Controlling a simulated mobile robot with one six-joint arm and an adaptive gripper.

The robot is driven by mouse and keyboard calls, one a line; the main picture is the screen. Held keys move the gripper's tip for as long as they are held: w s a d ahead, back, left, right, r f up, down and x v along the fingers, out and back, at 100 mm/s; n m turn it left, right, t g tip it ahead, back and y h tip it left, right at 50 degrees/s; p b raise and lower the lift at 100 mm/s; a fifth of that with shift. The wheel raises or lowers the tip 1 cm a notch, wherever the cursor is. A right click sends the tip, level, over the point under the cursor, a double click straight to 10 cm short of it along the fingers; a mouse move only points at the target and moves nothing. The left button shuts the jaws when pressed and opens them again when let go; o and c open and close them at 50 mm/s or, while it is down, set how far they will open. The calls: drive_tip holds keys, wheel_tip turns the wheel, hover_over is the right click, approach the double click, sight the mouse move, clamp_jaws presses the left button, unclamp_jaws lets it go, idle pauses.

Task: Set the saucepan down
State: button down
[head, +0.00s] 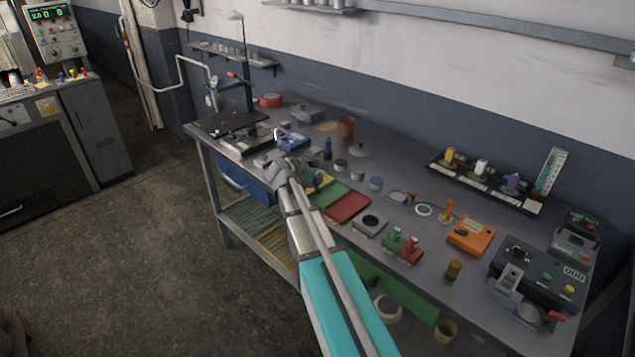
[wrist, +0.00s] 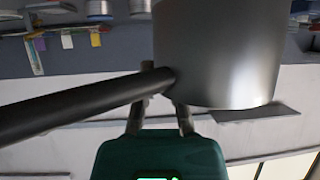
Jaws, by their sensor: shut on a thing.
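The saucepan (wrist: 215,60) fills the upper right of the wrist view as a smooth grey metal body. Its long black handle (wrist: 75,108) runs from it to the left edge. My gripper (wrist: 165,95) is shut on the handle close to the pan's wall. In the head view my gripper (head: 287,172) is over the left part of the grey workbench (head: 400,165). I cannot make out the saucepan clearly there. Whether the pan's base touches anything is not visible.
A black plate (head: 232,122) lies at the bench's far left end. An orange meter (head: 470,235) and several instruments crowd the right. Small bare patches lie between them.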

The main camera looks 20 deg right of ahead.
sight(318, 181)
drive_tip(key=shift+w+d+f+b, duration=0.1)
drive_tip(key=shift+w+f+b, duration=0.25)
drive_tip(key=shift+f+b, duration=1.4)
drive_tip(key=shift+f, duration=0.2)
drive_tip(key=shift+s, duration=0.1)
drive_tip(key=c, duration=0.7)
unclamp_jaws()
drive_tip(key=shift+c, duration=0.2)
drive_tip(key=shift+r, duration=0.1)
drive_tip(key=p+v, duration=0.5)
drive_tip(key=v, duration=0.7)
drive_tip(key=shift+p, duration=0.35)
